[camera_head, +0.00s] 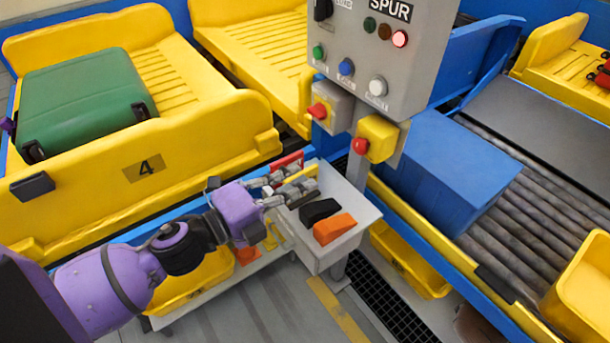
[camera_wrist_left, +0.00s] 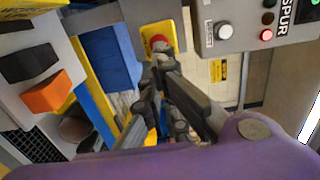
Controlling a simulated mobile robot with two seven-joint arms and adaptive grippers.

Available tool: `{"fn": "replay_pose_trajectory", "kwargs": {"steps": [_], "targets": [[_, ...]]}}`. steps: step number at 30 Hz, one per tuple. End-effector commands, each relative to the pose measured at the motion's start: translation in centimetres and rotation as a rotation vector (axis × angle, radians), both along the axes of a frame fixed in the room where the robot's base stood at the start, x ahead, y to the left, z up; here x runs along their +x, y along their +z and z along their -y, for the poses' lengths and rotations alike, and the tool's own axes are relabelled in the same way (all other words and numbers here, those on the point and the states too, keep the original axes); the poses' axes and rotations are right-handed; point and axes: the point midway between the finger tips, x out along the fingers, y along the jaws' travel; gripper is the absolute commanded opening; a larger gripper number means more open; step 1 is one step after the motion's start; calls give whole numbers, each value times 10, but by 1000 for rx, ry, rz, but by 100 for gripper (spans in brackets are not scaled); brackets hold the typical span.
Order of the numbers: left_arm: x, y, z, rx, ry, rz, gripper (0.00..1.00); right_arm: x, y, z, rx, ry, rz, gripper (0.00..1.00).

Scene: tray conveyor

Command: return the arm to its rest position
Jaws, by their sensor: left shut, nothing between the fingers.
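My left arm, purple and black, comes in from the left in the head view. The fingers hide part of the bin. In the left wrist view the gripper (camera_wrist_left: 160,62) points toward a red button on a yellow plate (camera_wrist_left: 160,40). I cannot tell there whether they touch; the head view shows them apart. My right gripper is not in view.
A grey control box (camera_head: 385,55) with a red emergency button (camera_head: 361,146) stands just beyond the gripper. A green suitcase (camera_head: 85,95) rests on yellow tray 4; a blue box (camera_head: 445,170) is on rollers.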

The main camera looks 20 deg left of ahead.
Motion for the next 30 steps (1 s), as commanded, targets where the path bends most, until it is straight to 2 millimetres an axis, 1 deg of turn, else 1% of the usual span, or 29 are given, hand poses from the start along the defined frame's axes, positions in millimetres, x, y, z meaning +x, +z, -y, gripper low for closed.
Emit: {"fn": "replay_pose_trajectory", "kwargs": {"steps": [6,14,17,19,20,23,24,26,27,29,30], "targets": [[0,0,0,0,0,1,0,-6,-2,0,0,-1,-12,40],[0,0,0,-6,1,-4,0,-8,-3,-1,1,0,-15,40],[7,-7,-9,-62,42,-69,0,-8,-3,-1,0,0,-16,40],[15,-23,-24,-156,115,-165,0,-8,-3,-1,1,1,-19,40],[15,-34,-30,-211,156,-217,0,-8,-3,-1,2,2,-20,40],[3,-82,-53,-406,308,-406,0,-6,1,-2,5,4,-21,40],[-7,-104,-61,-485,372,-482,0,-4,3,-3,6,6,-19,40],[-28,-138,-70,-602,469,-595,0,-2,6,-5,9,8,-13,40],[-44,-161,-74,-681,535,-667,0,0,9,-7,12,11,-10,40],[-73,-194,-78,-797,637,-773,0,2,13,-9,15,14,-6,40],[-95,-216,-78,-871,704,-839,0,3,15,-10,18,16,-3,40]]}}
